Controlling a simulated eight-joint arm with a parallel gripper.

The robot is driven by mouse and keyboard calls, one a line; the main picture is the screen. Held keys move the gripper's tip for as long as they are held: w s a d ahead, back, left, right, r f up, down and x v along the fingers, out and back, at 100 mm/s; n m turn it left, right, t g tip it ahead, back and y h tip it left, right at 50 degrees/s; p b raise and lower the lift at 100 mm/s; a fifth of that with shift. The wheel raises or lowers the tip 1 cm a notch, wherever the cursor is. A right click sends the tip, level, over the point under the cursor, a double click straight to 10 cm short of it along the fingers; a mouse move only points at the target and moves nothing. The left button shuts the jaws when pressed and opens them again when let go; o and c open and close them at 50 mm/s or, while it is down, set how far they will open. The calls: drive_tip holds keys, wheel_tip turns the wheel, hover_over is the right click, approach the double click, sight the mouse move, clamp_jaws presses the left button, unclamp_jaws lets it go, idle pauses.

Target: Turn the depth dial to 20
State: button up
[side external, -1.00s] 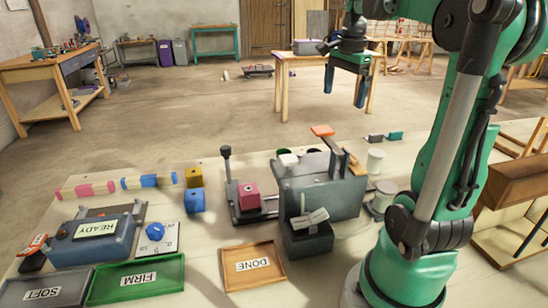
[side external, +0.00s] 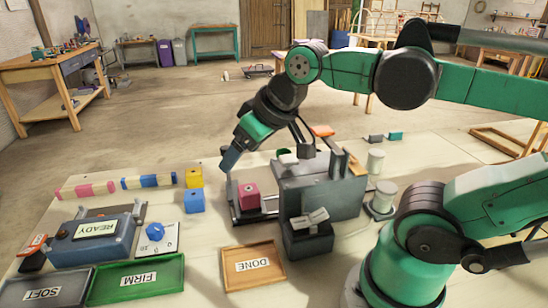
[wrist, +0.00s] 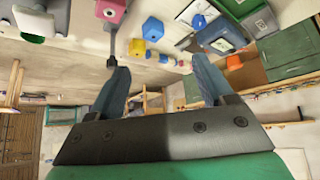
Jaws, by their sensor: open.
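The marks are too small to read, and I cannot tell the setting. The knob also shows near the top of the wrist view (wrist: 199,21), on its pale plate. My gripper (side external: 231,158) is tilted down to the left, above the bench behind the blue block (side external: 194,200) and the pink block (side external: 249,196). In the wrist view my gripper (wrist: 161,85) has its blue fingers spread with nothing held between them. It is apart from the dial.
A yellow block (side external: 194,178) stands behind the blue one. A dark post (side external: 229,180) and grey machine (side external: 320,198) stand right of the dial. Green FIRM (side external: 176,286), grey SOFT (side external: 82,284) and wooden DONE (side external: 280,252) trays lie in front. Striped laths (side external: 148,182) lie behind.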

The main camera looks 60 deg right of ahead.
drive_tip(key=s+d+g, duration=0.1)
drive_tip(key=d+g, duration=0.1)
drive_tip(key=d, duration=0.5)
drive_tip(key=s+d+g+h, duration=0.1)
drive_tip(key=s+d, duration=0.1)
drive_tip(key=d, duration=0.6)
drive_tip(key=s+d+g, duration=0.1)
drive_tip(key=d+g, duration=0.1)
drive_tip(key=d, duration=0.6)
drive_tip(key=shift+s+r+g+h, duration=0.3)
drive_tip(key=shift+s+r, duration=0.1)
drive_tip(key=s+d+f+g+y, duration=0.1)
drive_tip(key=s+d, duration=0.5)
drive_tip(key=d, duration=0.1)
drive_tip(key=f, duration=1)
drive_tip(key=shift+s+f, duration=0.3)
drive_tip(key=shift+s, duration=0.1)
drive_tip(key=shift+f, duration=3.2)
